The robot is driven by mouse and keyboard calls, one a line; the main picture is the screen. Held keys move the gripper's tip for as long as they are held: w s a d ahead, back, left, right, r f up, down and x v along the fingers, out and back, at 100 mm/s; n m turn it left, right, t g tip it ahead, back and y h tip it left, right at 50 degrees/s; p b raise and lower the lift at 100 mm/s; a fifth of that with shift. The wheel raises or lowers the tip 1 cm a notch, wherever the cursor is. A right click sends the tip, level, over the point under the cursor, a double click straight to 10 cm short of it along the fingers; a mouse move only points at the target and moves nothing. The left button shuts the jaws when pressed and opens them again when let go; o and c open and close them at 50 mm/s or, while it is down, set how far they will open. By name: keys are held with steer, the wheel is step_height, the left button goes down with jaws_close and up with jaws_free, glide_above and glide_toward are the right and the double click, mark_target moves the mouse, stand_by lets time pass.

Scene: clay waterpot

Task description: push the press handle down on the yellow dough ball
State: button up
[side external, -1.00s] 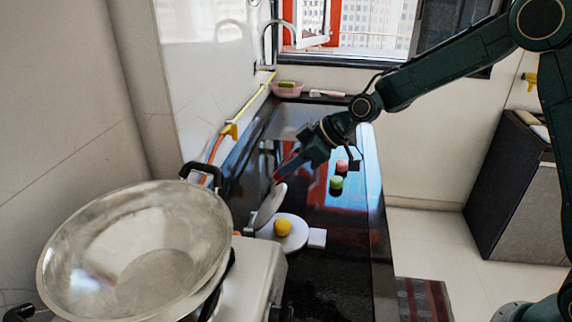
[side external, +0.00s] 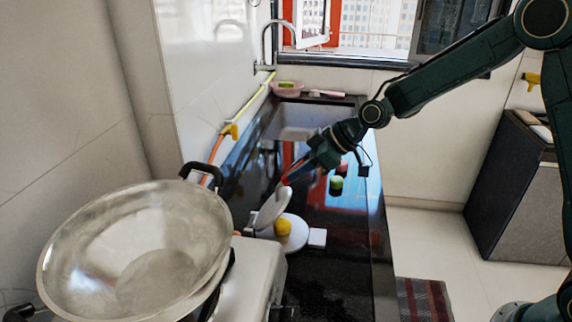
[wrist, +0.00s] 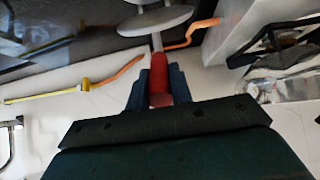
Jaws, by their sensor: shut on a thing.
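The yellow dough ball (side external: 283,228) sits on the white round base (side external: 298,241) of the press in the side view. The press's white upper plate (side external: 271,207) is hinged on the left and stands tilted up beside the ball, not flat on it. My gripper (side external: 296,169) is up and to the right of the plate, shut on the red press handle (wrist: 159,76). In the wrist view the handle lies between the two blue fingers of my gripper (wrist: 157,92), with the plate (wrist: 155,22) beyond it. The ball cannot be made out in the wrist view.
A large metal wok (side external: 135,255) stands on the stove at the front left. A green dough piece (side external: 336,183) and a partly hidden pink one (side external: 343,166) lie on the dark counter behind the press. A yellow and orange hose (side external: 231,130) runs along the wall.

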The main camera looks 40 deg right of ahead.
steer(key=shift+s+d+f, duration=0.9)
steer(key=shift+f, duration=0.1)
steer(key=shift+d+f, duration=0.1)
steer(key=shift+s+d+f, duration=0.3)
steer(key=shift+s+f, duration=0.05)
steer(key=shift+f, duration=0.05)
steer(key=o, duration=0.9)
steer(key=shift+r, duration=0.1)
steer(key=v, duration=0.8)
stand_by(0.9)
